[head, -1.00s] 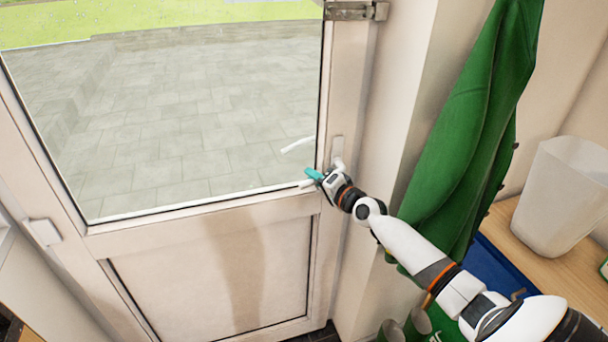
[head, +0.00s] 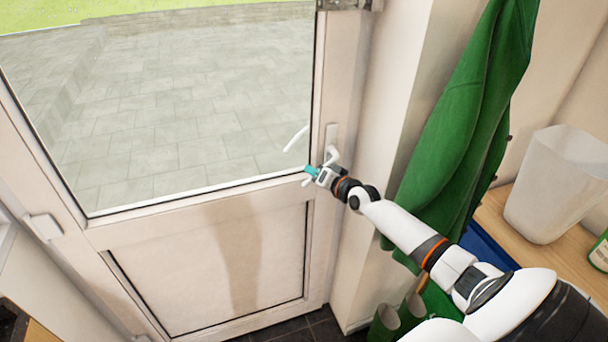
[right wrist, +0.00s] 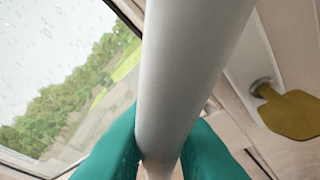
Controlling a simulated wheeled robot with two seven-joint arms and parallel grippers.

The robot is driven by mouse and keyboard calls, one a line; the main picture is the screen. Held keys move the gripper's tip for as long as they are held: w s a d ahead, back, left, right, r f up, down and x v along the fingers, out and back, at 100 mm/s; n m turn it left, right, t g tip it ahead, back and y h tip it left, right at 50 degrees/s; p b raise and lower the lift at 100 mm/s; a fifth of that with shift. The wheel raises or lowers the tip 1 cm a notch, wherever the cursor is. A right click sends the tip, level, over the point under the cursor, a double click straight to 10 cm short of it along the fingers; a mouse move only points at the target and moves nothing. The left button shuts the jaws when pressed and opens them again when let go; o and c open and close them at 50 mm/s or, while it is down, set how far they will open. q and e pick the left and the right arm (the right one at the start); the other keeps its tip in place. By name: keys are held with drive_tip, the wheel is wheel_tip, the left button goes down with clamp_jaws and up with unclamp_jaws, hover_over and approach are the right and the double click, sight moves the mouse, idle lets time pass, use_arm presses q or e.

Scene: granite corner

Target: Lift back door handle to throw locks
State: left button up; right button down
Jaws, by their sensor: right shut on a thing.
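The back door's white handle (head: 333,155) sits on a pale plate (head: 331,133) at the right edge of the door (head: 255,260). My right gripper (head: 309,174), with teal fingers, is at the handle. In the right wrist view the white handle bar (right wrist: 185,80) runs between the two teal fingers (right wrist: 160,150), which are shut on it. A brass key (right wrist: 290,113) is in the lock beside the handle. A white bar (head: 296,139) shows slanted in the glass near the handle. My left gripper is out of view.
A green garment (head: 455,130) hangs on the wall right of the door. A white bin (head: 555,185) stands on a wooden surface (head: 492,208) further right. Beyond the glass is empty grey paving (head: 180,110).

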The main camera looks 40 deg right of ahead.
drive_tip(key=shift+w+d+r, duration=0.2)
drive_tip(key=shift+r, duration=0.35)
drive_tip(key=c, duration=1.4)
unclamp_jaws()
drive_tip(key=shift+s+a, duration=0.1)
drive_tip(key=shift+s, duration=0.05)
drive_tip(key=shift+o, duration=0.2)
drive_tip(key=shift+s+a, duration=0.1)
drive_tip(key=shift+s, duration=0.05)
drive_tip(key=shift+f, duration=0.25)
drive_tip(key=shift+s, duration=0.2)
drive_tip(key=b+v, duration=0.1)
drive_tip(key=v, duration=1.1)
drive_tip(key=shift+r, duration=0.4)
